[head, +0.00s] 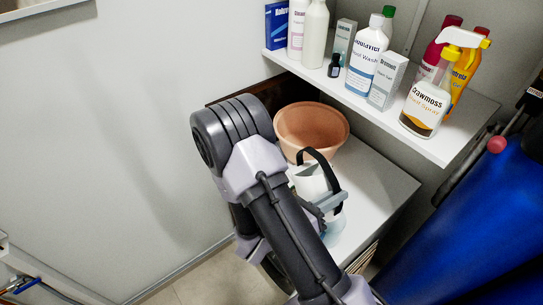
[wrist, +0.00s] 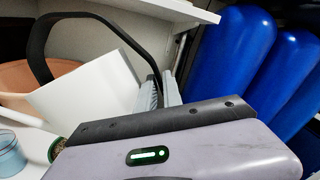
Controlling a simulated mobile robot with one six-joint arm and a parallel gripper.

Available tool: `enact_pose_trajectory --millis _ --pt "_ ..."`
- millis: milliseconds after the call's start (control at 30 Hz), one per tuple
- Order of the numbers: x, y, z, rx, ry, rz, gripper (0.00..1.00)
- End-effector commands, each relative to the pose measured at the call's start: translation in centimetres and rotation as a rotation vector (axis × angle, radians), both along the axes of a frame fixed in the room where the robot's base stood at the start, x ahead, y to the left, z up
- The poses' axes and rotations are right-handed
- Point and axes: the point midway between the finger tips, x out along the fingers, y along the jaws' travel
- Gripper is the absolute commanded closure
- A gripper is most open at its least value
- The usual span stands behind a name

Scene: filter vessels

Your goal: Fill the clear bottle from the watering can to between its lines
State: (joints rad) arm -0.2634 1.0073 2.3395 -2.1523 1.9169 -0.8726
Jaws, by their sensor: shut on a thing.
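The watering can is white with a tall black handle; its body (head: 311,182) shows beside my arm in the head view. My gripper (head: 333,201) is shut on the can's black handle. In the wrist view the grey fingers (wrist: 160,93) close on the lower end of the handle, and the white body (wrist: 95,92) is left of them. A pale blue, see-through vessel (wrist: 9,155), perhaps the clear bottle, is cut off at the left edge of the wrist view. A bluish part (head: 337,226) shows below the gripper in the head view. Its lines and any water level cannot be made out.
A terracotta bowl (head: 312,129) stands on the white counter (head: 385,190) behind the can. A shelf (head: 440,148) with several bottles and boxes overhangs the counter. Large blue cylinders (head: 480,235) stand at the right. The counter's right part is clear.

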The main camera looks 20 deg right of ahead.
Motion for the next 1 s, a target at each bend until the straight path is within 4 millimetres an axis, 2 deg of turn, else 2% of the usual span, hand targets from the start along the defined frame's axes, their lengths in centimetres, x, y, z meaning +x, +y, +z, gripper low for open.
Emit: enact_pose_trajectory --millis 1000 --pt "0.35 0.08 0.14 -0.017 0.066 -0.001 1.0"
